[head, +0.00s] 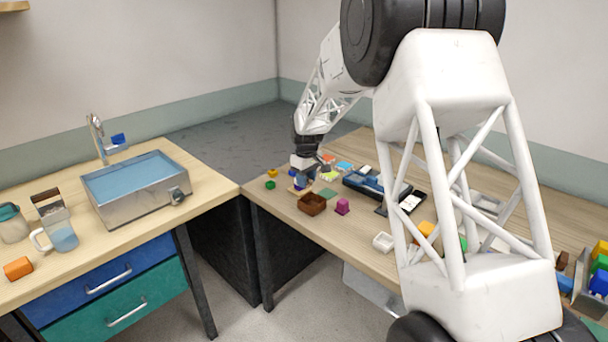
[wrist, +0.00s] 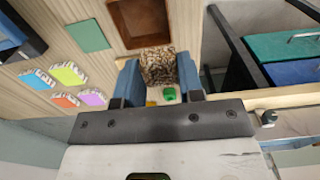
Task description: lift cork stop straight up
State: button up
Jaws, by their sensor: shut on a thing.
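The cork stop (wrist: 158,64), a speckled brown block, sits between the two blue fingers of my gripper (wrist: 158,74) in the wrist view. The gripper is shut on it. In the head view my gripper (head: 301,183) points down over the far left part of the right-hand table, just behind a brown open box. The cork is too small and covered there to make out. Whether its underside touches anything cannot be told.
The brown box (head: 311,204) stands close in front of my gripper, with a magenta block (head: 342,206) to its right. Small green (head: 270,184) and yellow (head: 272,173) blocks lie to the left, near the table edge. A blue tray (head: 372,187) lies to the right.

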jog(key=shift+s+d+r, duration=0.1)
jog(key=shift+s+d, duration=0.05)
jog(key=shift+s, duration=0.7)
jog(key=shift+s+d, duration=0.1)
jog(key=shift+s, duration=0.75)
